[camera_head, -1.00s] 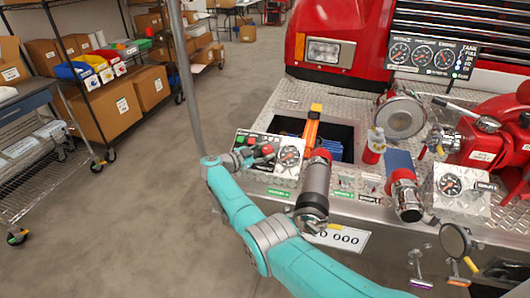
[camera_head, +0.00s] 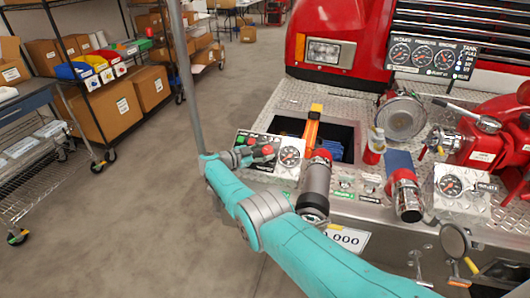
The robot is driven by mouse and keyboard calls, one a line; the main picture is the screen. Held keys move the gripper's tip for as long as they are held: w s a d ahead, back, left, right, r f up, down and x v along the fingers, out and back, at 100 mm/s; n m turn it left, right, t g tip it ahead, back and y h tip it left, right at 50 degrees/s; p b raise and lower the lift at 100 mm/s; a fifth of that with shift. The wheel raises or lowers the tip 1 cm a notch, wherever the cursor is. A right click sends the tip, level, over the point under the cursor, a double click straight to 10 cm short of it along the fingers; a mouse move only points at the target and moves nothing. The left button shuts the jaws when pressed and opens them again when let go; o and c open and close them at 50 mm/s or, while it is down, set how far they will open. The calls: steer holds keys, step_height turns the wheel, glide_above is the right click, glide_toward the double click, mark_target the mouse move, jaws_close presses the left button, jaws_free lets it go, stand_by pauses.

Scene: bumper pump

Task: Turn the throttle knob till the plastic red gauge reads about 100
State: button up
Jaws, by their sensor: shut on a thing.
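My gripper (camera_head: 262,151) reaches the panel from the left, beside the gauge. It is shut on the red throttle knob (camera_head: 267,149), which its fingers partly hide. Another panel at the right holds a similar gauge (camera_head: 450,186). I cannot tell which gauge is the plastic red one.
Behind is an open well with an orange tool (camera_head: 312,128). A three-gauge panel (camera_head: 432,58) stands at the back right. Open floor and shelving lie left.

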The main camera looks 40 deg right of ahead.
steer(key=shift+f, duration=0.1)
steer(key=o, duration=1.1)
steer(key=a, duration=0.4)
steer(key=a+r, duration=0.1)
steer(key=a, duration=0.3)
steer(key=a+r, duration=0.1)
steer(key=a, duration=0.2)
steer(key=shift+w+a, duration=0.4)
steer(key=shift+o, duration=0.2)
steer(key=shift+f, duration=0.1)
